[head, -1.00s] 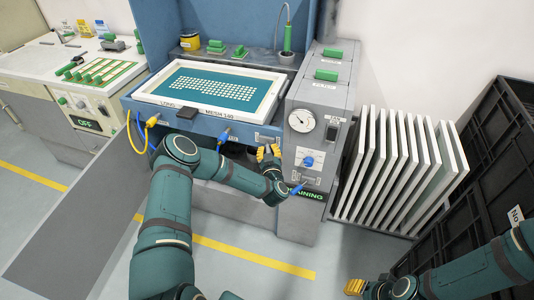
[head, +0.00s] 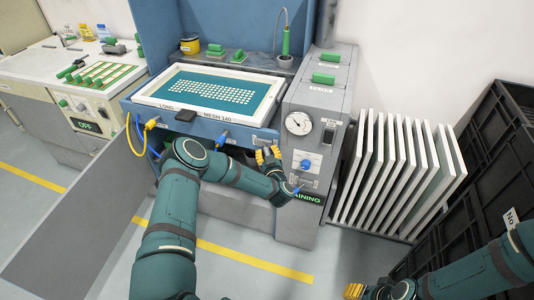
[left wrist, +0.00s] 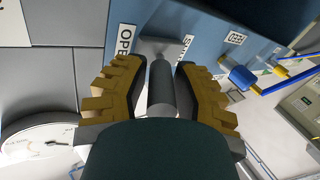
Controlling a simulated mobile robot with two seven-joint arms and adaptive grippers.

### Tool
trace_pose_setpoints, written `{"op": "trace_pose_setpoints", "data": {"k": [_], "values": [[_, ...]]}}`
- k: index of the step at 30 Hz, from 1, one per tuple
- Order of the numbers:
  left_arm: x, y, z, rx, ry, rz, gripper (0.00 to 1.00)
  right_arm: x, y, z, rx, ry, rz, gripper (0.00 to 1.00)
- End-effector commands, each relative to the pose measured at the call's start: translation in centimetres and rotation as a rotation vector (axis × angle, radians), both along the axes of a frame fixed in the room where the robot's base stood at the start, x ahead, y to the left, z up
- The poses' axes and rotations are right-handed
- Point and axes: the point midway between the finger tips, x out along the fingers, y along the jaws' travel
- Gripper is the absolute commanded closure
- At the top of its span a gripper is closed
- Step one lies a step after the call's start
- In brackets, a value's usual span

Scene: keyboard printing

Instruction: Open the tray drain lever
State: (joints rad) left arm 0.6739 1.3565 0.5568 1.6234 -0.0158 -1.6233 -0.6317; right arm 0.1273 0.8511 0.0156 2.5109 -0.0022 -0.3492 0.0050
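A grey lever with a round shaft (left wrist: 161,85) stands out from the blue panel in the left wrist view, between an OPEN label (left wrist: 126,40) and a partly hidden label. I cannot tell for certain that it is the tray drain lever. My left gripper (head: 268,155), in the left wrist view too (left wrist: 161,75), is open, with its yellow fingers on either side of the shaft. Narrow gaps show beside the shaft. In the head view the hand hides most of the lever. My right gripper (head: 354,290) is at the bottom edge, its fingers too cut off to judge.
A blue-handled valve (head: 222,137) and a yellow one (head: 151,124) are left of my gripper. The screen tray (head: 150,103) lies above. A grey cabinet (head: 310,98) with a gauge (head: 298,123), a blue knob (head: 305,164) and a lit DRAINING sign (head: 309,198) is close on the right.

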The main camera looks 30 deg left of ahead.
Motion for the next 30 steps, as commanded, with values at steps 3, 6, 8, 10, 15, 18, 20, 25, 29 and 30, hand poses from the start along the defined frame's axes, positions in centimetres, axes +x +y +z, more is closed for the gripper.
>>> {"op": "trace_pose_setpoints", "data": {"k": [3,6,8,10,15,18,20,25,29,30], "values": [[0.0,0.0,0.0,0.0,0.0,0.0,0.48,0.0,0.0,0.0,0.0,0.0,0.0,0.57],[0.0,0.0,0.0,-0.001,0.001,0.0,0.48,0.0,0.0,0.0,0.0,0.0,0.0,0.57],[0.0,0.0,0.0,-0.001,0.001,0.0,0.48,0.0,0.0,0.0,0.0,0.0,0.0,0.57],[0.0,0.0,0.0,-0.001,0.001,0.0,0.48,0.0,0.0,0.0,0.0,0.0,0.0,0.57],[-0.8,-0.7,-0.1,-0.002,0.002,-0.003,0.48,0.0,0.0,0.0,0.0,0.0,0.0,0.57],[-2.0,-1.8,-0.1,-0.002,0.002,-0.005,0.48,0.0,0.0,0.0,0.0,0.0,0.0,0.57],[-2.9,-2.6,0.0,-0.002,0.002,-0.006,0.48,0.0,0.0,0.0,0.0,0.0,0.0,0.57],[-5.6,-4.8,0.0,-0.001,0.002,-0.005,0.48,0.0,0.0,0.0,0.0,0.0,0.0,0.57],[-7.4,-6.2,-0.1,-0.001,0.002,-0.004,0.48,0.0,0.0,0.0,0.0,0.0,0.0,0.57],[-7.8,-6.6,-0.1,-0.002,0.002,-0.003,0.48,0.0,0.0,0.0,0.0,0.0,0.0,0.57]]}}
